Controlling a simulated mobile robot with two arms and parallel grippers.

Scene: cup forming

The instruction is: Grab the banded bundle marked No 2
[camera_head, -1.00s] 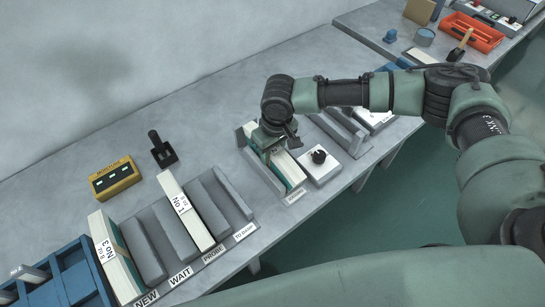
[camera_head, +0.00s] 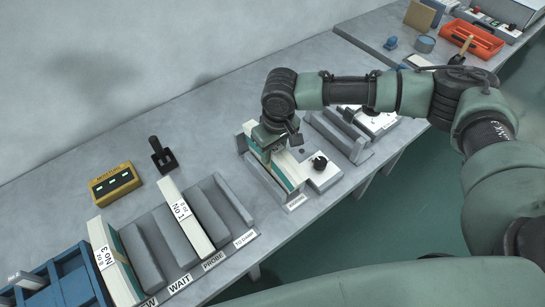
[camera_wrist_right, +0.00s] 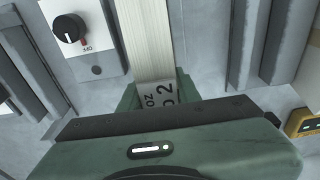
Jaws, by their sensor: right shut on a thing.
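The bundle marked No 2 (camera_head: 284,171) is a tall white stack with a teal side, in the grey slotted holder beside the knob box. My left gripper is out of view.
Bundles No 1 (camera_head: 186,217) and No 3 (camera_head: 114,262) stand in the grey rack at the left. The white knob box (camera_head: 322,175) is close on the right of the holder. A yellow display box (camera_head: 115,184) and a black-handled stand (camera_head: 161,155) sit behind the rack.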

